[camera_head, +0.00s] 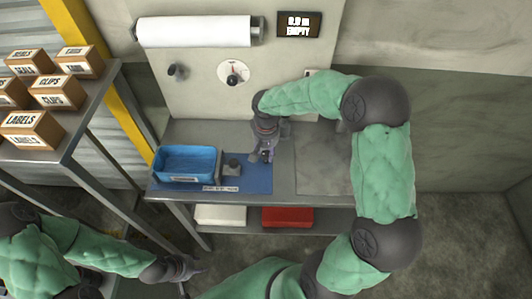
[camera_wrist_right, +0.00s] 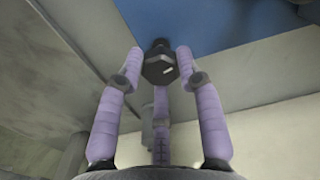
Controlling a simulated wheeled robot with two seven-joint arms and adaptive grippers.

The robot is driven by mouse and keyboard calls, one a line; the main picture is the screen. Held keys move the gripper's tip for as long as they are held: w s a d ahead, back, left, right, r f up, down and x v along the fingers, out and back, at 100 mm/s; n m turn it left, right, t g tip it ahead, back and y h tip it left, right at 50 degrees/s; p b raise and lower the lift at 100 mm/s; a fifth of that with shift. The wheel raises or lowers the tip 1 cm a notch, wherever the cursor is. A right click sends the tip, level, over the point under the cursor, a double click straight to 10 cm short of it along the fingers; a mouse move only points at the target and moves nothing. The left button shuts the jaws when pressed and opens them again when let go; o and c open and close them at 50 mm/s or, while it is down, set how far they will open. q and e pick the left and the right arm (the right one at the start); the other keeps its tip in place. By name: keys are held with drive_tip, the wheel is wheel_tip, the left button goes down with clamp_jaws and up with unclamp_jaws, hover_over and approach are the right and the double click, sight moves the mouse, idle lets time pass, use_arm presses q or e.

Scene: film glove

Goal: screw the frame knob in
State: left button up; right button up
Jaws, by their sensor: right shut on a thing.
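My right gripper (camera_head: 266,155) is low over the blue mat on the workbench. In the right wrist view its purple fingers (camera_wrist_right: 158,72) are closed around a dark faceted knob (camera_wrist_right: 157,70) with a short black stub at its far end. The knob is mostly hidden by the hand in the head view. My left gripper (camera_head: 186,268) hangs low at the left, in front of the bench, away from the knob; its fingers are too small to read. On the wall panel are a dark round fitting (camera_head: 177,72) and a white disc with a dark centre (camera_head: 233,73).
A blue tray (camera_head: 185,166) and a small dark block (camera_head: 231,167) stand left of my right gripper on the blue mat (camera_head: 225,182). A white film roll (camera_head: 195,31) and an "EMPTY" display (camera_head: 299,24) are above. Boxes fill the left shelf. The bench's right side is clear.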

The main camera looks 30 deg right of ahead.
sight(266, 155)
drive_tip(key=shift+s+m, duration=0.1)
drive_tip(key=shift+m, duration=0.9)
drive_tip(key=shift+a+b, duration=0.1)
drive_tip(key=shift+b, duration=0.2)
drive_tip(key=o, duration=1)
drive_tip(key=shift+o, duration=0.8)
drive_tip(key=shift+s, duration=0.15)
drive_tip(key=shift+r, duration=0.15)
wheel_tip(266, 155, up, 12)
